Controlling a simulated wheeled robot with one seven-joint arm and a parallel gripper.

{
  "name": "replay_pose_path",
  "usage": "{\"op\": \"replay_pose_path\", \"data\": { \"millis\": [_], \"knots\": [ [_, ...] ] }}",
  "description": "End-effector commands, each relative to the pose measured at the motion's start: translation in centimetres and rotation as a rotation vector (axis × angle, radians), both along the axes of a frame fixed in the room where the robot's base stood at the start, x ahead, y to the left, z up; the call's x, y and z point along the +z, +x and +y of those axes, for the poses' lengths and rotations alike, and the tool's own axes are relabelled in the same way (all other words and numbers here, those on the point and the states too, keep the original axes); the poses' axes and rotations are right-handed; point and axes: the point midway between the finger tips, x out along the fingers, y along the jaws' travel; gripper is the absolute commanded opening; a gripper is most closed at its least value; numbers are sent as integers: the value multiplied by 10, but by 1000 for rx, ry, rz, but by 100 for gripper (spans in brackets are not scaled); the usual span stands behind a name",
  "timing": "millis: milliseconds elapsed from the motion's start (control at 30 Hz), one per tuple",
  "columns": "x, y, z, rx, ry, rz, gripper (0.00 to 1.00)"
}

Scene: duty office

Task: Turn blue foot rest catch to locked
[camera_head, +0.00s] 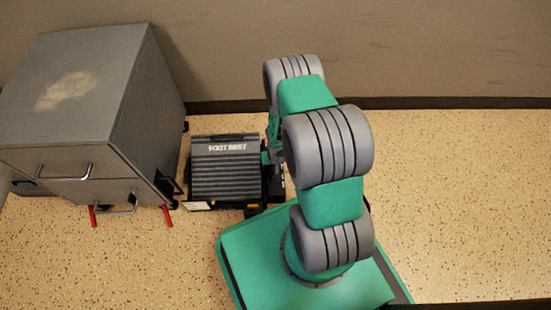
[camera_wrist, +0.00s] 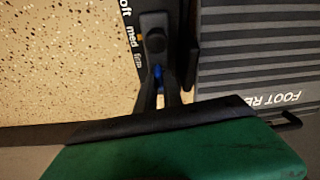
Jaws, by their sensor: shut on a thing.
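The foot rest (camera_head: 226,180) is a dark ribbed block with white lettering, standing on the floor left of my arm. Its ribbed top also shows at the right of the wrist view (camera_wrist: 250,60). In the wrist view the blue catch (camera_wrist: 158,72) is a small sliver beside the foot rest, mostly hidden by my fingers and a black knob (camera_wrist: 155,41). My gripper (camera_wrist: 159,88) is shut on the blue catch. In the head view my arm hides the catch. I cannot tell the catch's exact setting.
A dark strip marked soft, med and firm (camera_wrist: 131,35) runs beside the black knob. A grey drawer cabinet (camera_head: 75,90) with red feet stands close left of the foot rest. The wall is behind. Speckled floor (camera_head: 460,190) is clear on the right.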

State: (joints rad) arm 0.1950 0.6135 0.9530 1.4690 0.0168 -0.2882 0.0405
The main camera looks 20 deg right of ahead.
Motion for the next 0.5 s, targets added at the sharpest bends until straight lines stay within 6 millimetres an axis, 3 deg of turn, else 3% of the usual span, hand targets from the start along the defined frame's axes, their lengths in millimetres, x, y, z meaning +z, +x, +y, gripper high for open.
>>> {"op": "replay_pose_path", "data": {
  "millis": [500],
  "knots": [
    [-3,-4,2,-162,5,9,0]
  ]
}}
